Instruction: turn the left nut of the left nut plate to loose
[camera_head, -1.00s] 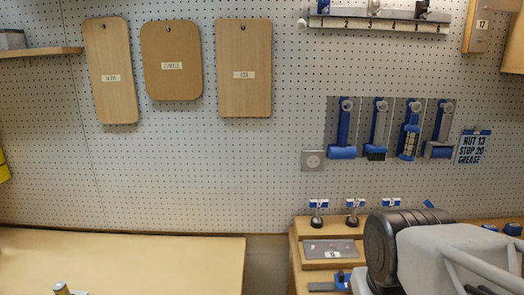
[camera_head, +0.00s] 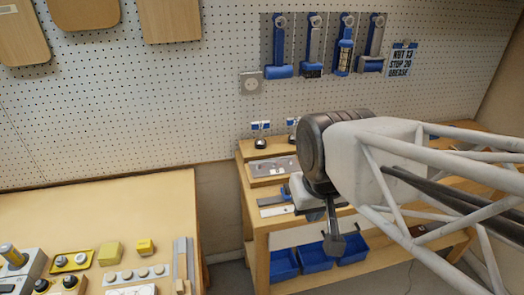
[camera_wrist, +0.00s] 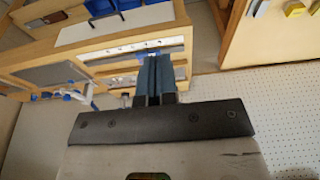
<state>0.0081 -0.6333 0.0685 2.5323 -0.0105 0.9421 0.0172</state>
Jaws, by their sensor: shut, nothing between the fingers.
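My gripper (camera_head: 335,245) hangs in front of the right bench in the head view. The wrist view shows its two dark blue-grey fingers (camera_wrist: 155,78) together and empty. A grey plate (camera_head: 273,167) with a small label lies on the right bench, left of my arm. A pale strip (camera_head: 135,274) with several round knobs lies on the left bench. I cannot tell which of these, if any, is the left nut plate, and no left nut can be made out. My arm hides part of the right bench.
Blue bins (camera_head: 317,257) sit under the right bench (camera_head: 262,228). A gap separates it from the left bench (camera_head: 100,215), which carries yellow blocks (camera_head: 110,252) and other fixtures. Blue-handled tools (camera_head: 312,50) hang on the pegboard (camera_head: 170,110) behind.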

